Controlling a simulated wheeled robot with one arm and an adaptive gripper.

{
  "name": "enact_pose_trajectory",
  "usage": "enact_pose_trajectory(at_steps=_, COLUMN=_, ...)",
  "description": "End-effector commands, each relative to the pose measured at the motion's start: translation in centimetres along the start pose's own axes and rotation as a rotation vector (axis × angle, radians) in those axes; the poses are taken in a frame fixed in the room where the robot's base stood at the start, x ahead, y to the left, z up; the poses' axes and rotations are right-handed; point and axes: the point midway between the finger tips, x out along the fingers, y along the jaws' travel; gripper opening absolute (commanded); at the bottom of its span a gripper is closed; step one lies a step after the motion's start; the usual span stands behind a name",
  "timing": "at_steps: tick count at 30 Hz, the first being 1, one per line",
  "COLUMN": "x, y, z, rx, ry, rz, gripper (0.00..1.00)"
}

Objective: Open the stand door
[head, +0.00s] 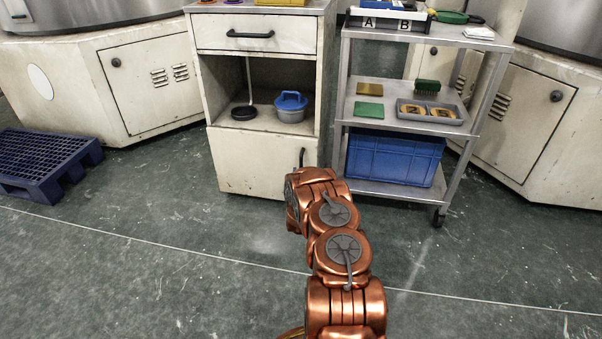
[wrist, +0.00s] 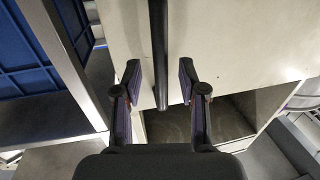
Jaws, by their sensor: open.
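The stand (head: 258,10) is a worn off-white cabinet with a drawer, an open shelf and a lower door. The stand door (head: 248,165) looks shut and flush in the head view. Its black upright handle (head: 302,158) is at the door's right edge, just above my arm. In the wrist view, which is turned upside down, the door (wrist: 225,45) fills the upper middle. The handle (wrist: 159,50) runs down between the two fingers of my open gripper (wrist: 160,72). I cannot tell whether either finger touches it. In the head view my arm hides the gripper.
A metal trolley (head: 410,131) with a blue crate (head: 394,158) stands close to the stand's right. A blue pallet (head: 45,165) lies at the left. The floor before the door is clear except for my arm.

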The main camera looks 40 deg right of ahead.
Motion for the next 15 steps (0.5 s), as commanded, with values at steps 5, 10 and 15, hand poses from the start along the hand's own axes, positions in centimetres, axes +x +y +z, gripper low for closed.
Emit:
enact_pose_trajectory(at_steps=5, x=1.5, y=0.1, z=0.0, rx=0.0, ry=0.004, rz=0.001, gripper=0.41)
enact_pose_trajectory(at_steps=10, x=2.2, y=0.0, z=0.0, rx=0.0, ry=0.001, rz=0.0, gripper=0.41)
enact_pose_trajectory(at_steps=15, x=2.4, y=0.0, z=-0.1, rx=0.0, ry=0.001, rz=0.0, gripper=0.41)
